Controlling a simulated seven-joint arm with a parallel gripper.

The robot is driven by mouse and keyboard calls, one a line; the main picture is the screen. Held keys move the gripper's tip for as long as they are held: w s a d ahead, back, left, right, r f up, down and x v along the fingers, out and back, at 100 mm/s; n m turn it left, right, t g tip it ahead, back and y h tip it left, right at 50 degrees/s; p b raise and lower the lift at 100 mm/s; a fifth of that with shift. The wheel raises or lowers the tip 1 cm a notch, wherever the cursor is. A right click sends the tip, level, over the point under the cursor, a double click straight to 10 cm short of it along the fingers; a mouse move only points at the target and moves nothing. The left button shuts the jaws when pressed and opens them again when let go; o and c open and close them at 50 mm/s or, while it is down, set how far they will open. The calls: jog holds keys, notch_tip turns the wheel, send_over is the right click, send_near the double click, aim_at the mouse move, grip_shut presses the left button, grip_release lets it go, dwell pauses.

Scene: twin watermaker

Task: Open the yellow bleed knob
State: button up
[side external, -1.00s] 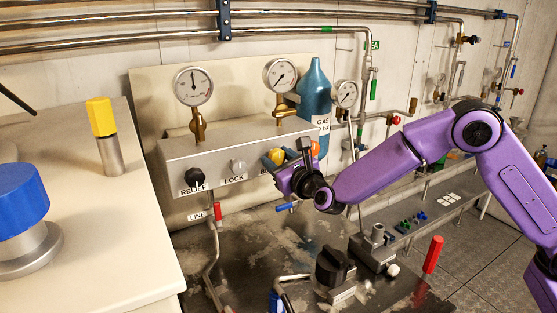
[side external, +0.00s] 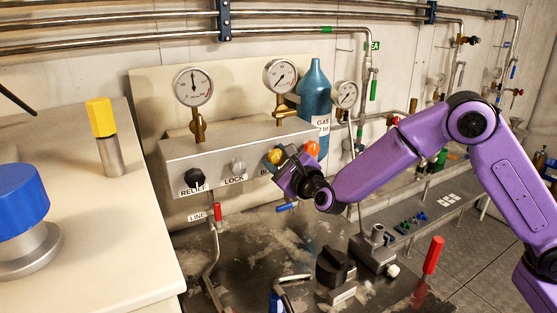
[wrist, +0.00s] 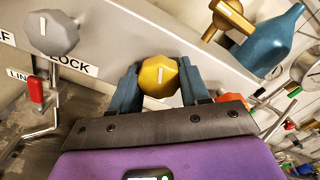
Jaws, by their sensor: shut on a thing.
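The yellow bleed knob (wrist: 159,76) sits on the front of the grey panel box, between my gripper's two blue fingers in the wrist view. Its white pointer line shows near the middle of its face. In the side view the knob (side external: 274,156) shows just past my gripper (side external: 283,160), which partly covers it and its label. My gripper (wrist: 158,84) is shut on the knob, one finger on each side.
On the same box (side external: 222,155) are a black relief knob (side external: 195,178), a grey lock knob (side external: 238,166) and an orange knob (side external: 312,149). Gauges (side external: 193,87) stand above it. A blue gas bottle (side external: 315,90) is behind. A red-handled lever (side external: 433,254) rises from the bench.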

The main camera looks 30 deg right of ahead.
jog(key=n, duration=0.6)
jog(key=shift+d+f+n, duration=0.15)
jog(key=shift+n, duration=0.15)
jog(key=n, duration=0.6)
jog(key=shift+d, duration=0.15)
jog(key=shift+n, duration=0.4)
jog(key=o, duration=1)
jog(key=shift+d+r, duration=0.1)
jog(key=shift+r, duration=0.1)
jog(key=shift+a, duration=0.2)
